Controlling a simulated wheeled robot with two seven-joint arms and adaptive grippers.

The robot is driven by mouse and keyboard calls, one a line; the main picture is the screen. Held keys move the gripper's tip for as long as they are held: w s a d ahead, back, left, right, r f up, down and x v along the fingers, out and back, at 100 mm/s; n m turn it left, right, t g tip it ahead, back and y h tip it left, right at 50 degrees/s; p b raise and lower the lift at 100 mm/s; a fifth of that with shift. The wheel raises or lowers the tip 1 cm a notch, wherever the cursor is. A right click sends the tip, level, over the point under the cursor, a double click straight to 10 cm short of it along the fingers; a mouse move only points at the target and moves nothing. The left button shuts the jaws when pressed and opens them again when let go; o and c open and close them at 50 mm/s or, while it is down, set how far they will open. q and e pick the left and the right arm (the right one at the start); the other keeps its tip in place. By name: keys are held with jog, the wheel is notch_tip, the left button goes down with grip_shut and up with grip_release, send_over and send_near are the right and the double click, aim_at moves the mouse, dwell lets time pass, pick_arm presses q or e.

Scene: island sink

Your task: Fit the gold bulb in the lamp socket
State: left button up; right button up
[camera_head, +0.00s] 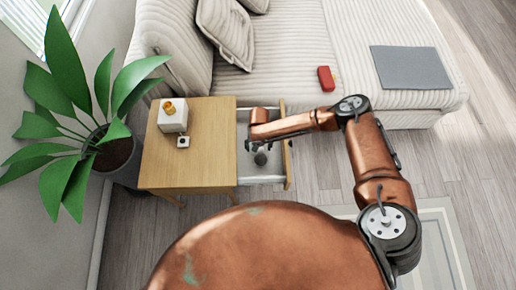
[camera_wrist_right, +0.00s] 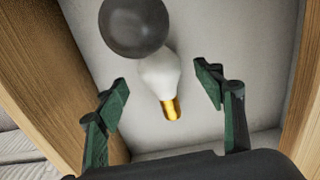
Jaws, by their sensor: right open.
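The gold bulb (camera_wrist_right: 162,80), with white glass and a gold base, lies in the open drawer (camera_wrist_right: 205,125) in the right wrist view. I cannot make it out in the head view. My right gripper (camera_wrist_right: 163,80) is open, with one green finger on either side of the bulb; I see no contact. The gripper also shows over the drawer in the head view (camera_head: 257,144). What looks like the lamp socket (camera_head: 169,105) is a small gold piece on a white block (camera_head: 172,118) atop the wooden side table (camera_head: 205,155). My left gripper is out of view.
A dark grey ball (camera_wrist_right: 134,25) touches or nearly touches the bulb's glass end. A small white cube (camera_head: 183,142) sits near the white block. A potted plant (camera_head: 112,155) stands left of the table, a sofa (camera_head: 285,45) behind. Wooden drawer walls flank my gripper.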

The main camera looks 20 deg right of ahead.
notch_tip(320, 180, down, 4)
jog(key=shift+r+b, duration=0.1)
jog(key=shift+b, duration=0.6)
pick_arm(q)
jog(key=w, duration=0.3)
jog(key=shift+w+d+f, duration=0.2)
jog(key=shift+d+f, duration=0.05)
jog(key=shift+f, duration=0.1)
pick_arm(e)
jog(key=shift+c, duration=0.5)
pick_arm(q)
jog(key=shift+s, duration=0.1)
pick_arm(e)
jog(key=c, duration=1.1)
